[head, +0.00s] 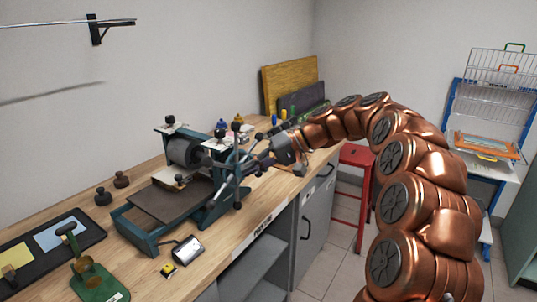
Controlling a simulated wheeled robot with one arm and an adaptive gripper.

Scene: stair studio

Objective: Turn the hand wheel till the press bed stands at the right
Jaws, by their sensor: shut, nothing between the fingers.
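The etching press has a teal frame (140,234) and stands on the wooden bench, with a dark roller (185,150) across it. Its flat grey-brown press bed (168,203) reaches out to the left of the roller, toward the near end of the frame. The hand wheel (237,190), with spokes ending in black knobs, is on the press's right side. My gripper (250,168) is shut and empty at the wheel, among its spokes. Whether it touches a spoke, I cannot tell. My gripper and wrist hide part of the wheel.
A small silver object (188,250) and a yellow-and-black item (169,270) lie by the bench's front edge. A black tray (88,232) and a green stand (98,284) are at left. A red stool (352,182) stands beyond the grey cabinet (312,215).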

